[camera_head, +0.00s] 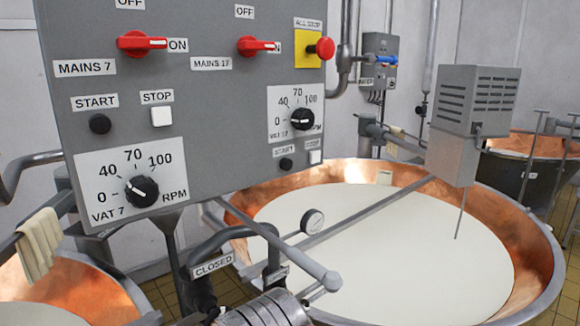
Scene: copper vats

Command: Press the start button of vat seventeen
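A grey control panel (215,100) fills the upper left of the head view. Its right column has a switch labelled MAINS 17, whose red handle (258,46) points right towards ON. Below it is a black RPM knob (302,119) on a white scale plate; its vat label is small. Under that plate, low on the right, sit a black start button (286,164) and a white stop button (315,157), each under a small label. Nothing visibly touches the start button. I do not see my gripper.
The left column holds the MAINS 7 switch (140,43), a black start button (100,124), a white stop button (161,116) and the VAT 7 knob (141,191). A red ALL STOP button (321,48) sits upper right. A copper vat (540,250) and pipework (215,240) stand below.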

